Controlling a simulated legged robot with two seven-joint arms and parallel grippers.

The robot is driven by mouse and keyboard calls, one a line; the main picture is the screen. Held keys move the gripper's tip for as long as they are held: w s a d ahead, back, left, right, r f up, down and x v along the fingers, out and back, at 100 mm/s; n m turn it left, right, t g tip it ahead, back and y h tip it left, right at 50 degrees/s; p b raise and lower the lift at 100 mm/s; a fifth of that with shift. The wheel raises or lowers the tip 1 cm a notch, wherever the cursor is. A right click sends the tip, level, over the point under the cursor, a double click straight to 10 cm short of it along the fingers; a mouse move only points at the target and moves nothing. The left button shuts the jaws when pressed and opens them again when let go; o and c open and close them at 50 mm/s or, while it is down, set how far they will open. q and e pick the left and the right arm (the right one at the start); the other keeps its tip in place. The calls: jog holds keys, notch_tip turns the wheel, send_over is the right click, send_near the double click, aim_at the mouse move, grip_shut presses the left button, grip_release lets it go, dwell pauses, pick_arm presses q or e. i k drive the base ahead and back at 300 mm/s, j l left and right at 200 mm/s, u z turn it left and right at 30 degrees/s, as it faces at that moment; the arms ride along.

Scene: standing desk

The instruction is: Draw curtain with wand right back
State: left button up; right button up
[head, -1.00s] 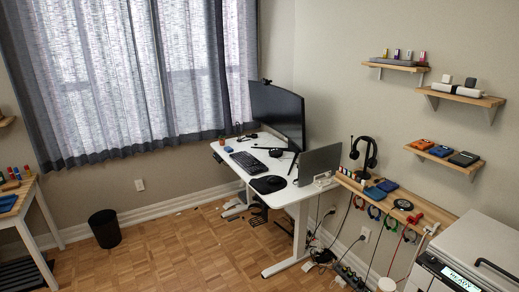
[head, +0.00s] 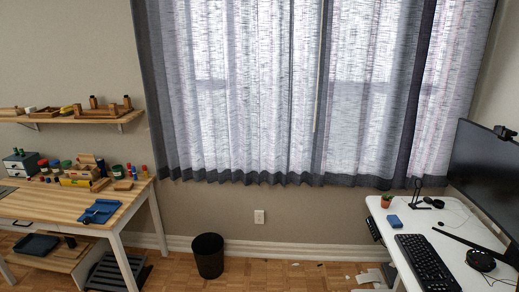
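A sheer grey-white curtain (head: 265,95) with a dark hem hangs across the window at the centre of the head view. It spans from the left side of the window to near the right wall, with daylight behind it. Narrow darker grey strips run down it at the left edge, near the middle and toward the right. The curtain's top is cut off by the frame. Neither of my grippers is in view.
A white standing desk (head: 408,222) with a monitor (head: 487,180) and keyboard (head: 427,262) is at the right. A wooden workbench (head: 130,198) is at the left, below a shelf (head: 75,119). A black bin (head: 208,256) stands between them by the wall.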

aim_at(310, 17)
jog(key=i+z, duration=0.3)
jog(key=i, duration=0.2)
jog(key=i+j+z, duration=0.1)
jog(key=i+z, duration=0.2)
jog(key=i, duration=0.15)
jog(key=i+j+z, duration=0.3)
jog(key=i, duration=0.2)
jog(key=l, duration=0.1)
